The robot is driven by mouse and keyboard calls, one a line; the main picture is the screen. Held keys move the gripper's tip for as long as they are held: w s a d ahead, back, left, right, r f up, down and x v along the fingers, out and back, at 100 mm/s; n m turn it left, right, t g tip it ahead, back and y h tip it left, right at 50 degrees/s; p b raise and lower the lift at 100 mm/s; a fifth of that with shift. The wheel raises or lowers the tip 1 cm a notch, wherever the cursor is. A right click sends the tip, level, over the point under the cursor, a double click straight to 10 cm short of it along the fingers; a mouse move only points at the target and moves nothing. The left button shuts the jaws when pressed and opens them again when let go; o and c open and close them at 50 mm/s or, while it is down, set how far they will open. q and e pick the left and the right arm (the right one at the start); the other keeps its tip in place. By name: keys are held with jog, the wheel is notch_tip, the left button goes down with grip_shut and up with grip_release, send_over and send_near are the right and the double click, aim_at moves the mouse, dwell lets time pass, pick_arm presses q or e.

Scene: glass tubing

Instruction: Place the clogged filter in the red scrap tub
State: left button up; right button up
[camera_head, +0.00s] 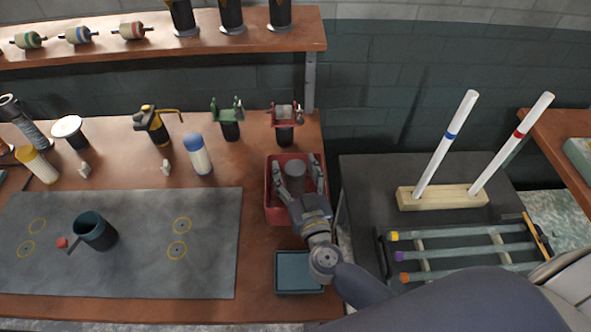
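The red scrap tub (268,212) stands at the right part of the wooden bench. A grey cylinder (295,170), which looks like the clogged filter, is upright inside the tub's outline. My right gripper (297,164) reaches over the tub from the lower right. Its two fingers are spread on either side of the cylinder, with gaps seen between them and it. The cylinder's lower part is hidden by the gripper, so I cannot tell whether it rests on the tub floor. My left gripper is not in view.
A teal tray (298,287) sits just in front of the tub. A grey mat (140,270) holds a dark cup (95,232). Clamps (284,128) stand behind the tub. To the right are a wooden block with two upright tubes (440,197) and a tube rack (465,252).

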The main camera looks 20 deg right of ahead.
jog(key=shift+r, duration=0.15)
jog(key=shift+s, duration=0.35)
jog(key=s+b, duration=0.2)
jog(key=s, duration=0.9)
jog(key=shift+s+a, duration=0.15)
jog(key=shift+a, duration=0.2)
